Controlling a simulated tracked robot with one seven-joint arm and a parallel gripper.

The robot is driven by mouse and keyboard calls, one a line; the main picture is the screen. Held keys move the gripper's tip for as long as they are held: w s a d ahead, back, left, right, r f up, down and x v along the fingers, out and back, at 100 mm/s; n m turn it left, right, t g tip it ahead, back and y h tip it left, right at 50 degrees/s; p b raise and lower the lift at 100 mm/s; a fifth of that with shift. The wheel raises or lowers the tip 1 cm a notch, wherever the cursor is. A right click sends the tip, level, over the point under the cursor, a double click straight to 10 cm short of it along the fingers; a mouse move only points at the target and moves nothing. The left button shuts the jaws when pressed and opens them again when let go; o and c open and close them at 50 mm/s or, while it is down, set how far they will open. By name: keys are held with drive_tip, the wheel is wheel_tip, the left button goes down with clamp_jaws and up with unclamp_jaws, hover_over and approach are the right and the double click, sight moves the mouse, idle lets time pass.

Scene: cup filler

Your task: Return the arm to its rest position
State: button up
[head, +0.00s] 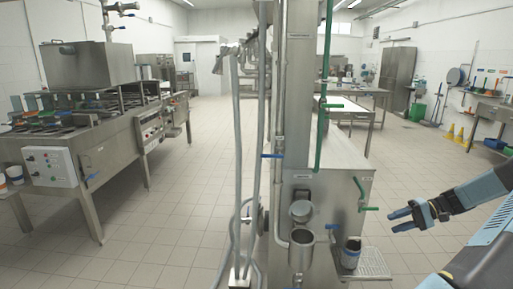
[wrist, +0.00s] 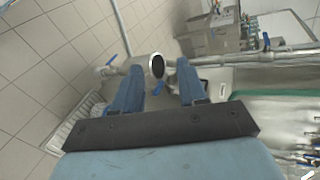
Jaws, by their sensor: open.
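My gripper (head: 392,221) is at the right in the head view, in the air to the right of the steel filling machine (head: 345,190). Its two blue fingers are apart with nothing between them. In the wrist view my gripper (wrist: 156,76) also shows its fingers spread. A round dark opening with a pale rim (wrist: 157,66) appears beyond the fingertips; I cannot tell which vessel it is.
A green-handled valve (head: 364,196) sticks out of the machine, left of my gripper. A steel pot (head: 301,245) is at the machine's front. A steel counter (head: 100,135) stands at the left. Open tiled floor (head: 420,160) lies behind my arm.

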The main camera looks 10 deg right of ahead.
drive_tip(key=a+r+n+g+h, duration=0.2)
drive_tip(key=a+r+h, duration=0.3)
drive_tip(key=a+r, duration=0.5)
drive_tip(key=a+r+n+g+h, duration=0.15)
drive_tip(key=a+r+h, duration=0.4)
drive_tip(key=a, duration=0.75)
drive_tip(key=s+a+r+n+t+h, duration=0.1)
drive_tip(key=s+a+r+t, duration=0.1)
drive_tip(key=s+a+r, duration=0.4)
drive_tip(key=s+a+r+n+t+h, duration=0.1)
drive_tip(key=s+a+r+t, duration=0.2)
drive_tip(key=s, duration=0.8)
drive_tip(key=a+r, duration=0.2)
drive_tip(key=a, duration=0.2)
drive_tip(key=shift+s+a+r+t, duration=0.2)
drive_tip(key=shift+a+r+t, duration=0.15)
drive_tip(key=shift+r, duration=0.05)
